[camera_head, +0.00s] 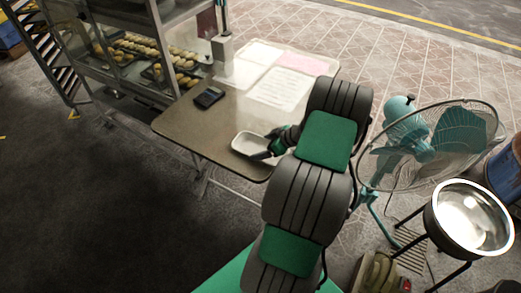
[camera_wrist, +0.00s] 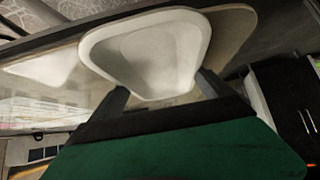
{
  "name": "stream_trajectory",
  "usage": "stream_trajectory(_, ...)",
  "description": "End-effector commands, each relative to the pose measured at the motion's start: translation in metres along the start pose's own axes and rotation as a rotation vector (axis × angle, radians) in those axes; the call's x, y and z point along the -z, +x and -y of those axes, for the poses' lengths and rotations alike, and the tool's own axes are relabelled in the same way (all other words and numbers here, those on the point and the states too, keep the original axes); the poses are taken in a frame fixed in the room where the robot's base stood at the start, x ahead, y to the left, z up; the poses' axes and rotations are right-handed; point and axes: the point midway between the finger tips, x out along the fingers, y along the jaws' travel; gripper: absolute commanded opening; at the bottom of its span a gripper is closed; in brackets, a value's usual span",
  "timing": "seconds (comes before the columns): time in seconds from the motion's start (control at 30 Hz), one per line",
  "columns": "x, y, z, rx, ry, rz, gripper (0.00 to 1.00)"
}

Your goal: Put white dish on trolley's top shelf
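The white dish (camera_head: 250,143) is a shallow rectangular dish with rounded corners. It is at the near right part of the table top, close to the edge. My gripper (camera_head: 277,143) reaches its right end in the head view. In the wrist view, the dish (camera_wrist: 150,52) fills the upper middle, and the two fingers of my gripper (camera_wrist: 162,88) stand wide apart at either side of its near end. Whether they touch it is unclear. A dark rack with several shelves (camera_head: 45,50) stands at the upper left; I cannot tell whether it is the trolley.
The table (camera_head: 190,130) holds a dark calculator-like device (camera_head: 209,97) and paper sheets (camera_head: 280,88). A glass cabinet with bread (camera_head: 140,55) stands behind left. A teal fan (camera_head: 420,140) and a metal bowl on a stand (camera_head: 470,218) are at right. Floor at left is clear.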

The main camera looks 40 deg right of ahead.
Motion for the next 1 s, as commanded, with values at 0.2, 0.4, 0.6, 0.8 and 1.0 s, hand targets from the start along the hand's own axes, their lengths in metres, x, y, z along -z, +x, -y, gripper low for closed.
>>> stream_trajectory(0.2, 0.000, 0.000, 0.000, 0.000, 0.000, 0.000, 0.69)
stream_trajectory(0.4, 0.000, 0.000, 0.000, 0.000, 0.000, 0.000, 0.53)
stream_trajectory(0.6, 0.001, -0.001, 0.000, -0.001, -0.001, -0.001, 0.38)
stream_trajectory(0.8, 0.003, -0.003, -0.001, -0.001, -0.002, -0.001, 0.38)
stream_trajectory(1.0, 0.023, -0.023, -0.002, -0.005, -0.006, 0.000, 0.38)
